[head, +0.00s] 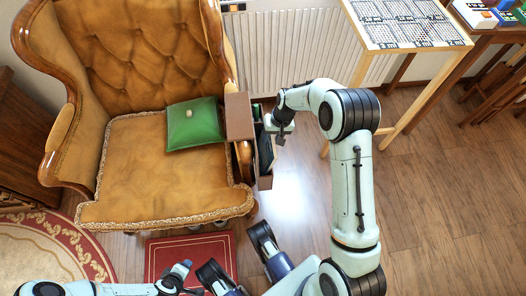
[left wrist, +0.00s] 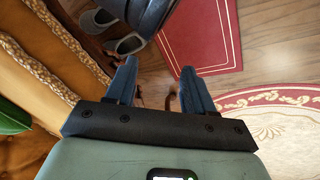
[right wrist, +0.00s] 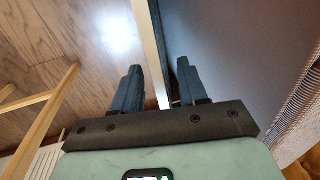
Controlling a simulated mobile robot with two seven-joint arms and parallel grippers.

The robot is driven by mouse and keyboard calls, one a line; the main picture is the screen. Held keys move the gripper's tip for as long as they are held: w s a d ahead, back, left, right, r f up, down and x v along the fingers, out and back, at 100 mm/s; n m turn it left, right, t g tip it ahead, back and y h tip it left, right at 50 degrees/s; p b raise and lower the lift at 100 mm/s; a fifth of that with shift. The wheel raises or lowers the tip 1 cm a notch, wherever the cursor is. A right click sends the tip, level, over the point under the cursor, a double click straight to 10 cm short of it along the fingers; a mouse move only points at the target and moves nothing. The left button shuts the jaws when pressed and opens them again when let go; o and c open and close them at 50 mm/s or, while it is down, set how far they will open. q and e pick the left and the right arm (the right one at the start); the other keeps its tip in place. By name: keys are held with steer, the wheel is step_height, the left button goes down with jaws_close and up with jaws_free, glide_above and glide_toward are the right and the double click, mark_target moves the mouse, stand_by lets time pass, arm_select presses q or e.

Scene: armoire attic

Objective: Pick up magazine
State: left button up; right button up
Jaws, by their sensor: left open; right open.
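The magazine seems to be the dark, thin upright item (head: 266,150) in the wooden rack beside the armchair's right arm. In the right wrist view a large dark flat face (right wrist: 235,55) with a pale edge fills the right side; I take it for the same item. My right gripper (head: 280,133) is at the rack's right side. Its open fingers (right wrist: 157,88) lie on either side of the pale edge in the picture; I cannot tell whether they touch it. My left gripper (left wrist: 157,85) is open and empty, above the floor in front of the armchair.
The tan armchair (head: 160,185) holds a green cushion (head: 194,124) with a small item on it. The brown rack (head: 240,117) stands against its arm. A radiator (head: 290,45) and a light-wood table (head: 410,45) are behind. Grey slippers (left wrist: 129,44) lie near the chair. Right floor is clear.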

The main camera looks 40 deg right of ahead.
mark_target(269, 143)
steer(key=shift+f, duration=0.4)
steer(key=b+x, duration=0.1)
steer(key=x, duration=0.1)
steer(key=b+x, duration=0.1)
steer(key=x, duration=0.2)
steer(key=shift+w+d, duration=0.1)
steer(key=shift+w, duration=0.15)
arm_select(q)
steer(key=shift+g, duration=0.6)
steer(key=s+f, duration=0.3)
steer(key=shift+s+a+f, duration=0.25)
steer(key=shift+a, duration=0.1)
arm_select(e)
steer(key=shift+r, duration=0.15)
jaws_close()
